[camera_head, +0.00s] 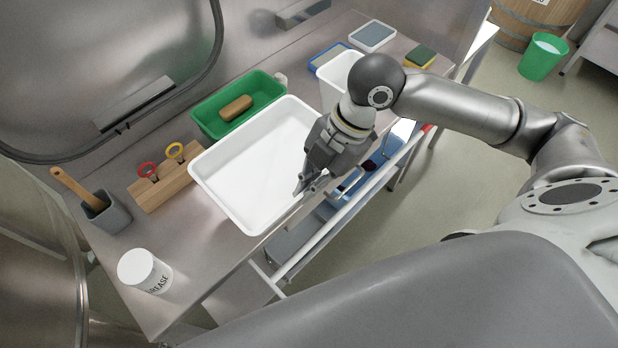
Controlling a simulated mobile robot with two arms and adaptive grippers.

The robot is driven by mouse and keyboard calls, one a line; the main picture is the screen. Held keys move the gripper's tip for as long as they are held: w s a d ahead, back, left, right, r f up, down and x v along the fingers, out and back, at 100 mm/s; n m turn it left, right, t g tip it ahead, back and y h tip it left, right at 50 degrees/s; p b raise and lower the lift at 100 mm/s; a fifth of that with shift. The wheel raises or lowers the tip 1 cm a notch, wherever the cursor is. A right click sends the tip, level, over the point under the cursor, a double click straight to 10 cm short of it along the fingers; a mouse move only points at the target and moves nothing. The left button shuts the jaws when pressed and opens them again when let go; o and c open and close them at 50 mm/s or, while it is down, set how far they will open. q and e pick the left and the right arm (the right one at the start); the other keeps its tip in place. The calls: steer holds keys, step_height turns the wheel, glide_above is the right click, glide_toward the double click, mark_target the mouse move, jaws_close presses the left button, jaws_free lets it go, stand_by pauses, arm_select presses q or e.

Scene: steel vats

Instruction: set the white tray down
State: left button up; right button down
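The white tray (250,170) is an empty, shallow rectangular tray over the middle of the steel worktop. It looks about level, and its near corner is close to the worktop's front edge. My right gripper (303,188) is at the tray's right-hand rim, with its fingers closed on that rim. The gripper body hides part of this side. I cannot tell whether the tray's underside touches the worktop. My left gripper is not in view.
On the steel worktop (205,250), a green bin (208,117) holding a brown brush (236,108) is right behind the tray. A wooden block (163,190) with red and yellow rings, a grey holder (107,217) and a white grease tub (143,270) are left. A white container (340,72) is right.

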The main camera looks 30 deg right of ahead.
steer(key=w+f, duration=0.2)
steer(key=w+d+f, duration=0.1)
steer(key=w, duration=0.1)
steer(key=w+d+f, duration=0.1)
steer(key=w+f, duration=0.1)
steer(key=shift+d+f+p, duration=0.25)
steer(key=shift+f+p, duration=0.1)
steer(key=shift+w+d+f, duration=0.2)
steer(key=shift+w+f, duration=0.2)
steer(key=shift+f, duration=0.2)
step_height(320, 180, down, 3)
steer(key=shift+w+f+p, duration=0.1)
steer(key=shift+p, duration=0.5)
steer(key=shift+f, duration=0.2)
steer(key=c, duration=1.6)
jaws_free()
steer(key=shift+c, duration=0.2)
